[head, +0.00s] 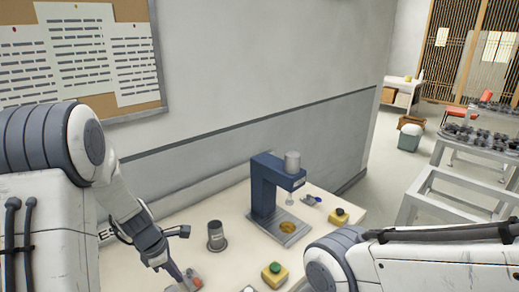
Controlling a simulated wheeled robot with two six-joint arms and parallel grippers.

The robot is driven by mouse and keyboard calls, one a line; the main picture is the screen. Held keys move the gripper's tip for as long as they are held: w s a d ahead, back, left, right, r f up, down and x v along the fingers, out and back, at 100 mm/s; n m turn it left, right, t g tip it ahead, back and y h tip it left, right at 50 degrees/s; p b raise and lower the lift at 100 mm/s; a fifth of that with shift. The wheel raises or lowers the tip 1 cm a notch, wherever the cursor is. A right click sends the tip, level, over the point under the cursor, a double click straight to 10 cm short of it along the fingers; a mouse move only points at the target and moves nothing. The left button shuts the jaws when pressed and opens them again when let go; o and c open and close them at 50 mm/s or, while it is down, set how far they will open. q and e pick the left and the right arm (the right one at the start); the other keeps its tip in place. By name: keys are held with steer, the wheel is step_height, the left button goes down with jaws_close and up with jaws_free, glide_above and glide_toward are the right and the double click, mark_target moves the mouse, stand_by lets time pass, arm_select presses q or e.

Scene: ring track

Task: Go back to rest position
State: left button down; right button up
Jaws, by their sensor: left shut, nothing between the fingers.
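My left arm reaches down from the left in the head view. Its slim dark gripper (178,272) is shut and empty. Its tip is right by a grey box with a red-orange button (196,283) at the table's front edge; I cannot tell whether they touch. My right arm crosses the lower right corner, and its gripper is out of view.
A blue press (262,187) stands on the white table (196,213) by the wall. Around it are a dark grey canister (216,238), a yellow box with a green button (274,275) and a yellow box with a dark button (339,216). A metal rack (430,190) stands right.

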arm_select(q)
steer(key=s+d+r+m, duration=0.2)
steer(key=d+r+m, duration=0.1)
steer(key=d+m, duration=0.25)
steer(key=s+d+r+m, duration=0.2)
steer(key=d+r+m, duration=0.15)
steer(key=d, duration=0.25)
steer(key=s+d+r+m+g, duration=0.1)
steer(key=s+d+r+m, duration=0.2)
steer(key=s+m, duration=0.6)
steer(key=s+d+r+m+y, duration=0.1)
steer(key=s+d+r+m, duration=0.2)
steer(key=s+d+m, duration=0.3)
steer(key=s+m, duration=0.3)
steer(key=m, duration=0.3)
steer(key=shift+s+d+m+g, duration=0.2)
steer(key=shift+m+g, duration=0.1)
steer(key=shift+g, duration=0.1)
steer(key=shift+r, duration=0.1)
